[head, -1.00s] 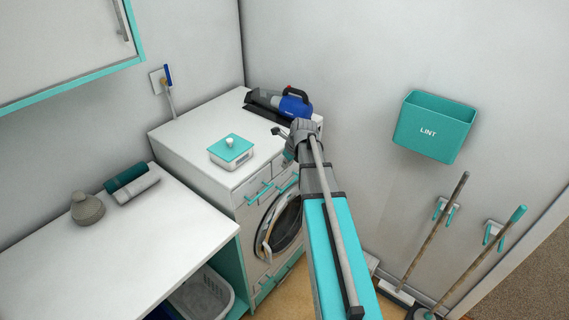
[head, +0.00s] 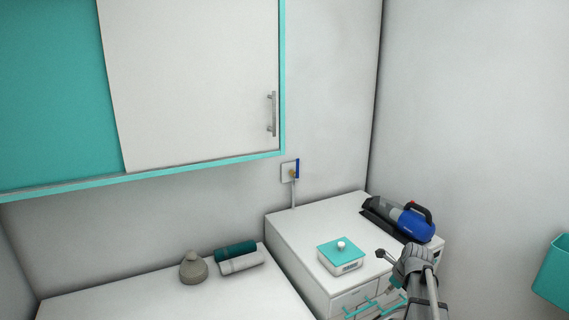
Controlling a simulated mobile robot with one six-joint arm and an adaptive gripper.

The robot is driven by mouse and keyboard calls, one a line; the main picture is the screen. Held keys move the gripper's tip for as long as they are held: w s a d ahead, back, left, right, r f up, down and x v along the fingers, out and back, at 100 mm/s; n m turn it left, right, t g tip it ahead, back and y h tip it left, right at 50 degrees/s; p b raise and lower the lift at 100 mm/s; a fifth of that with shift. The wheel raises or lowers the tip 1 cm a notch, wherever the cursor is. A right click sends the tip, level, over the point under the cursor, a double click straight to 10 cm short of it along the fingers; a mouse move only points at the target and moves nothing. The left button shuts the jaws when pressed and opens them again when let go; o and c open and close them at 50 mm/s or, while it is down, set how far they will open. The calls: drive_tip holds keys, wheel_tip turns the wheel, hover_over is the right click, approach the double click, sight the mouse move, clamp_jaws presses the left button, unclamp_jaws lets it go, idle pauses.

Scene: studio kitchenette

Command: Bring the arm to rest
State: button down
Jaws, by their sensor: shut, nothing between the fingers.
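My gripper (head: 384,256) is at the lower right of the head view, at the end of my grey arm. It looks small and dark and is partly hidden by the wrist; it is shut with nothing in it.
A wall cabinet (head: 200,80) hangs above. A teal bin (head: 555,275) is at the right edge.

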drive_tip(key=s+a+f+n+g+h+b, duration=0.1)
drive_tip(key=s+a+f+n+b, duration=0.1)
drive_tip(key=s+a+n, duration=0.6)
drive_tip(key=s+a+f+n+g+b, duration=0.2)
drive_tip(key=s+a+n, duration=0.6)
drive_tip(key=n, duration=1.2)
drive_tip(key=shift+s+a+f+g+h, duration=0.2)
drive_tip(key=shift+a+f+g+h, duration=0.15)
drive_tip(key=shift+a+f, duration=0.55)
drive_tip(key=shift+a+r, duration=0.15)
drive_tip(key=shift+r, duration=0.05)
